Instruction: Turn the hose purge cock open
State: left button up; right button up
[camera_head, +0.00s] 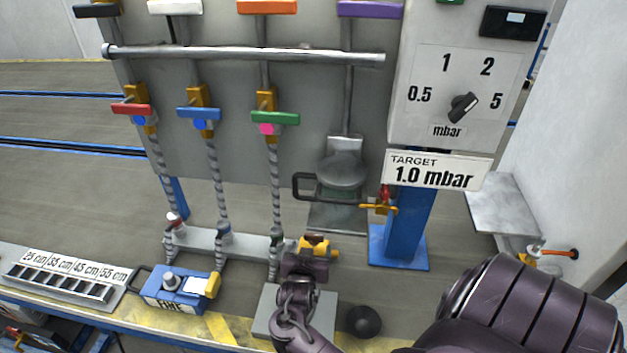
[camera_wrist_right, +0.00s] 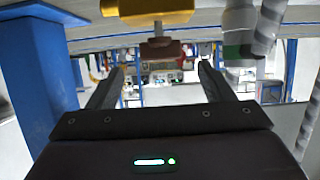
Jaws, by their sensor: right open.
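A yellow cock (camera_head: 318,244) sits at the right end of the grey hose manifold in the head view, taken here as the hose purge cock. In the right wrist view its yellow body (camera_wrist_right: 148,12) is at the top, with a brown handle (camera_wrist_right: 162,50) below it. My right gripper (camera_head: 304,262) is beside the cock and hides part of it. In the right wrist view its two fingers (camera_wrist_right: 158,82) are spread apart. The handle appears between them in the picture, with no clear contact. My left gripper is not in view.
Grey hoses (camera_head: 216,180) hang from red, blue and green valve handles to the manifold (camera_head: 200,243). A blue post (camera_head: 412,215) stands to the right, with another yellow cock (camera_head: 378,208) by it. A blue box (camera_head: 170,290) and slotted tray (camera_head: 60,285) are at front left.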

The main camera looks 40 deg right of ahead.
aim_at(314, 238)
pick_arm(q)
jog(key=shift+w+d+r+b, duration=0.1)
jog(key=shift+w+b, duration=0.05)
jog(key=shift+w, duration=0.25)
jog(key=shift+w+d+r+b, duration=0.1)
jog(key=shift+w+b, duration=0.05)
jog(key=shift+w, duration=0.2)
pick_arm(e)
jog(key=x, duration=0.5)
jog(key=shift+w+d+f, duration=0.15)
jog(key=shift+w+d, duration=0.05)
jog(key=shift+d, duration=0.05)
jog(key=c, duration=1)
